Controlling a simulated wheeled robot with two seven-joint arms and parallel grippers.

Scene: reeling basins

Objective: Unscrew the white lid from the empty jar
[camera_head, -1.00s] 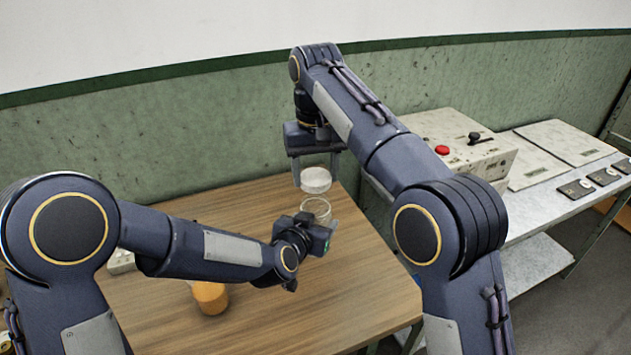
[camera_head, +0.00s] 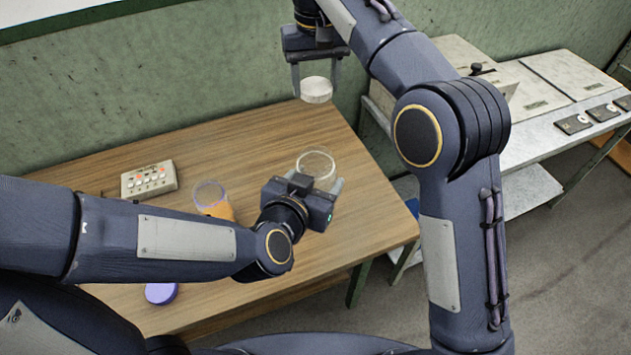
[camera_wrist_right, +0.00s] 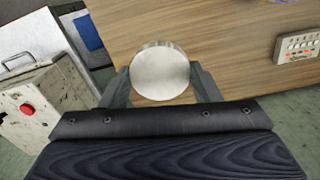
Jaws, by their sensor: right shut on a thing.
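The white lid (camera_head: 317,90) is a pale round disc between the fingers of my right gripper (camera_head: 314,84), which is shut on it. It hangs in the air above and beyond the jar, apart from it. The right wrist view shows the lid (camera_wrist_right: 160,71) from above between both fingertips (camera_wrist_right: 160,84). The empty jar (camera_head: 317,160) is clear glass with an open, uncovered mouth. My left gripper (camera_head: 322,183) is at the jar's near side, one finger to its right. Its body hides the jar's lower part, and its grip cannot be seen clearly.
A jar with orange contents (camera_head: 210,199) stands left of my left gripper. A purple lid (camera_head: 160,293) lies near the table's front edge. A button box (camera_head: 149,180) sits at the table's left back. A metal bench (camera_head: 540,140) with equipment stands at the right.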

